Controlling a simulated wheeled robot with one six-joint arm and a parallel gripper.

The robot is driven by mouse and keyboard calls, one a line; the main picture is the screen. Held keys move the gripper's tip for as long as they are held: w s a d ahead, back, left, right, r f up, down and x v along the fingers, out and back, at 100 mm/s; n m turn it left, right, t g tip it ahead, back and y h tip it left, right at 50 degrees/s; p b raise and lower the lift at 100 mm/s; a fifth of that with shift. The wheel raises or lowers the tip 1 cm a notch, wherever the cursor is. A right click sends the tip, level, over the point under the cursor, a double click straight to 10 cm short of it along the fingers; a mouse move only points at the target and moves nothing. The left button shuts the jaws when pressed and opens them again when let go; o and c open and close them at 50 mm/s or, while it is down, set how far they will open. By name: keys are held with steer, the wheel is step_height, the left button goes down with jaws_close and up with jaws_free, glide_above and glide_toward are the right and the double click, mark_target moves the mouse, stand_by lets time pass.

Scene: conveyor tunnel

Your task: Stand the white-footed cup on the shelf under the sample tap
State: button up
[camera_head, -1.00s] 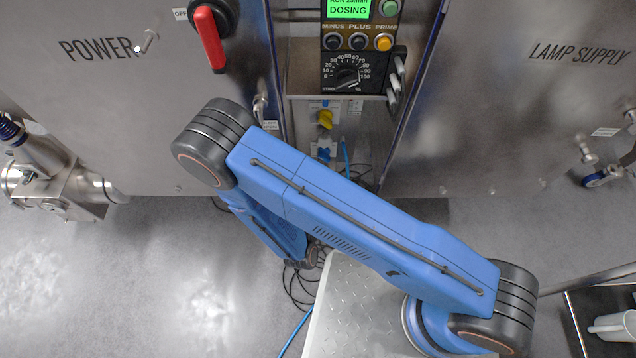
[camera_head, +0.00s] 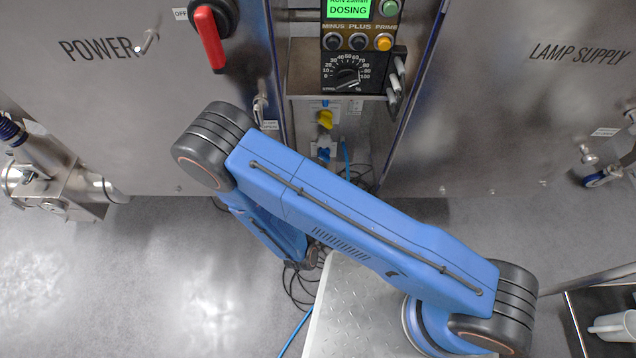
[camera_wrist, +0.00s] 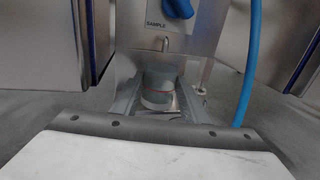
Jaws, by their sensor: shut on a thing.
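My gripper (camera_wrist: 158,98) shows in the wrist view, its two fingers on either side of a grey-green cup (camera_wrist: 157,83), shut on it. The cup looks upright, with a thin reddish line around it. The sample tap's metal spout (camera_wrist: 163,43) is just beyond and above the cup, under a SAMPLE label and a blue handle (camera_wrist: 178,8). The blue handle also shows in the head view (camera_head: 324,154). A metal surface lies around and under the cup; I cannot tell whether they touch. In the head view my arm hides the gripper and cup.
A blue hose (camera_wrist: 249,65) hangs right of the tap. Steel cabinets flank the gap, POWER (camera_head: 90,110) left and LAMP SUPPLY (camera_head: 520,110) right. A dosing panel (camera_head: 350,50) and a yellow-handled valve (camera_head: 325,119) are above the tap.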

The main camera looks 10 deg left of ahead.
steer(key=o, duration=1.1)
steer(key=s, duration=1.7)
steer(key=shift+s+d, duration=0.2)
steer(key=shift+d, duration=0.15)
